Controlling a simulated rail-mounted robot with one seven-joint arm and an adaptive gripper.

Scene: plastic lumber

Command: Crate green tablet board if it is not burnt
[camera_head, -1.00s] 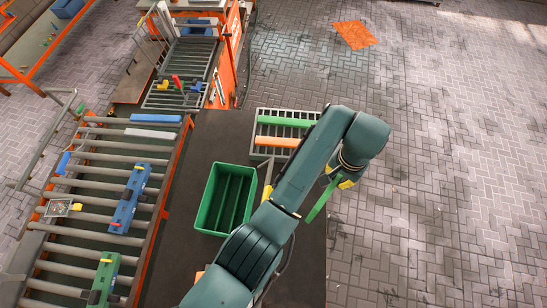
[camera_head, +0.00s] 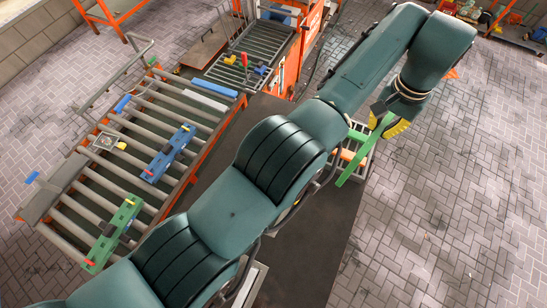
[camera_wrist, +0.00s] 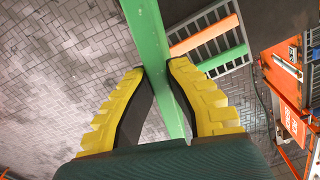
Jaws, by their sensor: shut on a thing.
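My gripper (camera_head: 388,118) is shut on a long green board (camera_head: 358,162), held out at the right beyond the dark table. In the wrist view the green board (camera_wrist: 147,35) runs between the yellow-and-black fingers (camera_wrist: 157,85). Its visible face is plain green with no dark burn marks; its other faces are hidden. The slatted rack (camera_wrist: 238,58) lies beyond the board, with an orange board (camera_wrist: 205,35) on it.
A roller conveyor (camera_head: 75,205) at left carries a blue fixture (camera_head: 168,153), a green fixture (camera_head: 113,235) and smaller pieces. An orange-framed station (camera_head: 309,45) stands at the back. The dark table (camera_head: 325,235) has bare space at its front right. Paved floor is open at right.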

